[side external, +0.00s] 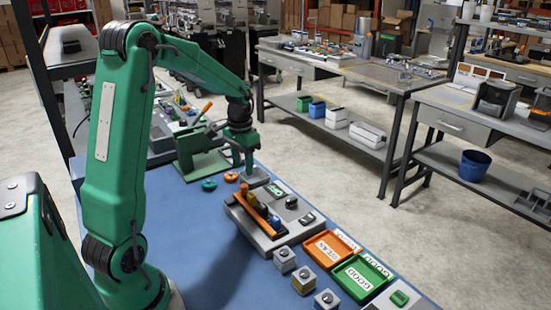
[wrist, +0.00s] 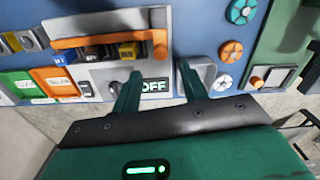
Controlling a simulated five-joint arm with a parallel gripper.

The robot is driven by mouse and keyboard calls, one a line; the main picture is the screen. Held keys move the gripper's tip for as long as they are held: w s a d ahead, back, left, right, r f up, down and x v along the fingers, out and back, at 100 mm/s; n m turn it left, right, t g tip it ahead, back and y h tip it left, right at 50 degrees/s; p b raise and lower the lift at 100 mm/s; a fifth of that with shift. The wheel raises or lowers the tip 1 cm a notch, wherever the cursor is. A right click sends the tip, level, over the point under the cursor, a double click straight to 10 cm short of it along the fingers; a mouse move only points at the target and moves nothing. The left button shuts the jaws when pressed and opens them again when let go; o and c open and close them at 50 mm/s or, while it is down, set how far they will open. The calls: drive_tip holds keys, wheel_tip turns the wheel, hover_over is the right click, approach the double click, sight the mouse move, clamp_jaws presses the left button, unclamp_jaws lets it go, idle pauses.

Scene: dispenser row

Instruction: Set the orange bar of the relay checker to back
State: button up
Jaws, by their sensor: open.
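The relay checker (side external: 286,232) is a grey box on the blue bench top, with black and yellow blocks on it. Its orange bar (side external: 257,212) runs along the checker's left side in the side view. In the wrist view the bar (wrist: 105,40) spans across above the blocks, with an end piece at each side. An OFF label (wrist: 153,87) shows on the checker. My gripper (side external: 243,163) is open and empty, above the checker's far end. In the wrist view its fingers (wrist: 158,72) are spread either side of the OFF label, apart from the bar.
An orange tray (side external: 325,252) and a green GOOD tray (side external: 362,276) lie right of the checker. Several small grey blocks (side external: 303,280) stand in front.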

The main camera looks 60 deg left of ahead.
sight(244, 186)
drive_tip(key=shift+f, duration=3.55)
clamp_jaws()
